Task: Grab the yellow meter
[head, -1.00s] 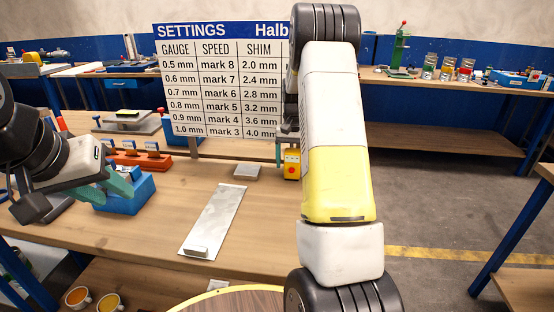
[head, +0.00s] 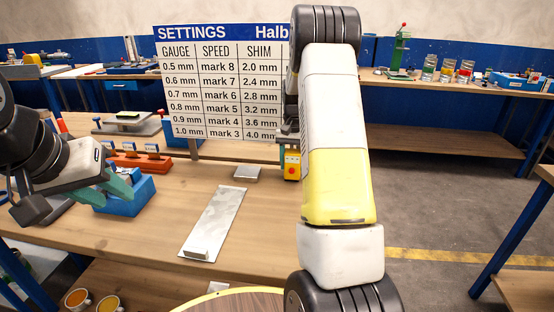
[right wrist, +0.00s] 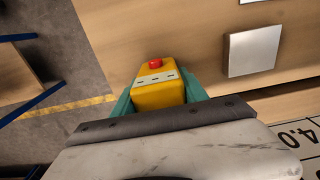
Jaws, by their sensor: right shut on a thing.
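The yellow meter (head: 291,166) is a small yellow box at the edge of the wooden bench in the head view, partly behind my right arm. In the right wrist view the meter (right wrist: 158,92) shows a red button and a pale strip with dark marks. My right gripper (right wrist: 160,100) is shut on it, with a teal finger on each side. My left gripper (head: 118,188) is at the left, at a blue block (head: 126,197). Its finger gap is not clear.
A settings board (head: 222,85) stands behind the bench (head: 150,230). A metal strip (head: 215,225) and a grey square plate (head: 246,173) lie on it. An orange rack (head: 140,163) is at the left. Bare floor (head: 430,215) lies to the right.

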